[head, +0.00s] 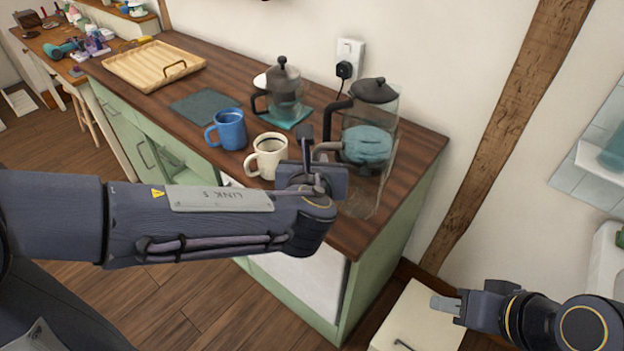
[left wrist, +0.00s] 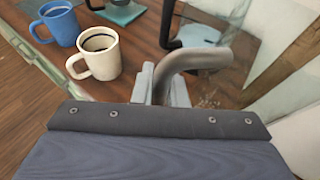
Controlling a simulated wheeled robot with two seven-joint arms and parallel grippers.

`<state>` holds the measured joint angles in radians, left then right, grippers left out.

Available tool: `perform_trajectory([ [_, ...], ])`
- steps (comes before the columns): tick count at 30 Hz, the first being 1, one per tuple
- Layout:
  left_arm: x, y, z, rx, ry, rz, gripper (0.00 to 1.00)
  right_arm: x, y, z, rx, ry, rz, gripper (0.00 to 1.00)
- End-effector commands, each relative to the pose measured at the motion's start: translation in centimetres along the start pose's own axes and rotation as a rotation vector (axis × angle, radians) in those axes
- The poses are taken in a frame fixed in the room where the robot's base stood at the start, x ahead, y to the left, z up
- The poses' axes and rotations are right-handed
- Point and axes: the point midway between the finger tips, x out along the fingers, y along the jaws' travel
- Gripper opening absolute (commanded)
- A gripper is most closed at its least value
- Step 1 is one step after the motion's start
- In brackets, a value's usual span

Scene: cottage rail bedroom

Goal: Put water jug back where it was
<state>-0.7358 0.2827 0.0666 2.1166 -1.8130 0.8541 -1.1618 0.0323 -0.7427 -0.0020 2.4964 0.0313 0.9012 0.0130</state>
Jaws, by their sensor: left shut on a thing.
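The water jug (head: 385,185) is a tall clear vessel with a grey curved handle, near the right end of the wooden counter. My left gripper (head: 318,165) is shut on its handle, which shows large in the left wrist view (left wrist: 203,58). The jug looks upright; I cannot tell whether its base touches the counter. A dark-lidded kettle (head: 374,91) with a black handle shows behind and through the clear jug. My right gripper (head: 445,303) is low at the right, over a cream cabinet, apart from the counter; its jaw opening is unclear.
A cream mug (head: 267,158) and blue mug (head: 231,131) stand just left of my left gripper. Behind are a glass pot (head: 285,95) on a teal mat (head: 300,118), a dark slate (head: 203,107) and a wooden tray (head: 150,62). A wall socket (head: 348,55) is behind.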

Motion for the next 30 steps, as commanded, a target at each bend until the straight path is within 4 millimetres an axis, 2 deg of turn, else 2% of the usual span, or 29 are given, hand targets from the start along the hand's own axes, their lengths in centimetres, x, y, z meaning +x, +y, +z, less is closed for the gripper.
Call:
perform_trajectory([
  [3,1.6,0.6,-1.0,-0.002,0.000,0.001,0.00,0.5,0.2,0.2,0.000,0.000,0.000,0.36],
  [8,2.5,0.9,-1.5,-0.002,-0.002,-0.001,0.00,0.7,0.3,0.3,0.000,0.000,0.000,0.36],
  [12,3.8,1.3,-3.3,0.002,0.001,0.000,0.00,1.3,0.6,0.7,0.000,0.000,0.000,0.36],
  [17,4.3,1.2,-4.6,-0.001,-0.001,-0.001,0.00,1.6,0.7,0.8,0.000,0.000,0.000,0.36],
  [29,4.4,1.2,-5.0,-0.003,-0.003,-0.002,0.00,2.0,0.9,1.0,0.000,0.000,0.000,0.36],
  [30,4.4,1.3,-5.0,-0.001,-0.001,-0.001,0.15,1.9,0.9,1.0,0.000,0.000,0.000,0.36],
])
